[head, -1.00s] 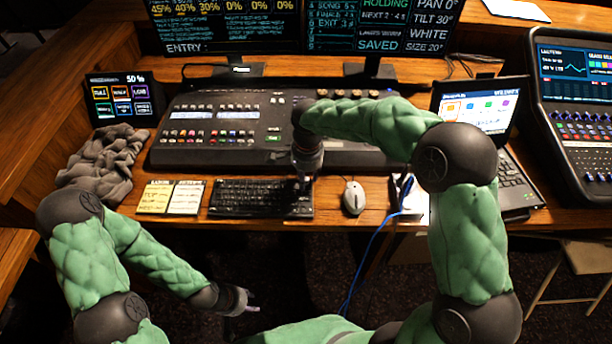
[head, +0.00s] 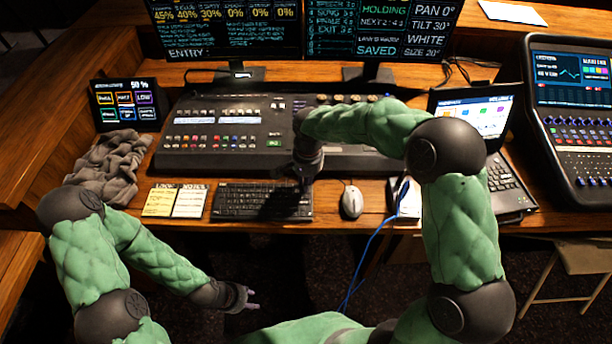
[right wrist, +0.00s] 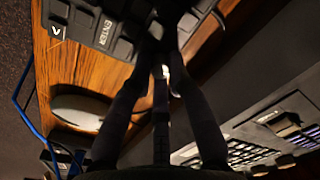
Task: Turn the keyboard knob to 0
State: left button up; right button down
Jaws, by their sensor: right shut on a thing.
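The black keyboard (head: 255,203) lies on the wooden desk. It also shows in the right wrist view (right wrist: 95,35), with its ENTER key legible. My right gripper (head: 305,185) points down at the keyboard's upper right corner. In the right wrist view its long dark fingers (right wrist: 165,40) converge beside the keys, shut on the keyboard knob. The knob is mostly hidden by the fingers, and its setting cannot be read. My left gripper (head: 251,299) hangs low in front of the desk, empty, its fingertips apart.
A mixing console (head: 225,150) stands just behind the keyboard. A white mouse (head: 352,202) and a blue cable (head: 372,240) are to its right, with a laptop (head: 510,185) further right. Note cards (head: 175,201) and a grey cloth (head: 108,165) are on the left.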

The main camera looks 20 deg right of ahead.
jog(key=n+p, duration=0.4)
jog(key=n, duration=0.2)
jog(key=shift+r, duration=0.1)
jog(key=n+p, duration=0.4)
jog(key=n, duration=0.2)
jog(key=shift+n, duration=0.4)
jog(key=n+p, duration=0.3)
jog(key=n, duration=0.3)
jog(key=shift+g, duration=0.3)
jog(key=n+p, duration=0.1)
jog(key=n, duration=0.2)
jog(key=shift+n+p, duration=0.35)
jog(key=shift+n, duration=0.05)
jog(key=shift+n+p, duration=0.6)
jog(key=shift+n, duration=0.9)
jog(key=c, duration=1.2)
grip_release()
jog(key=shift+o, duration=0.2)
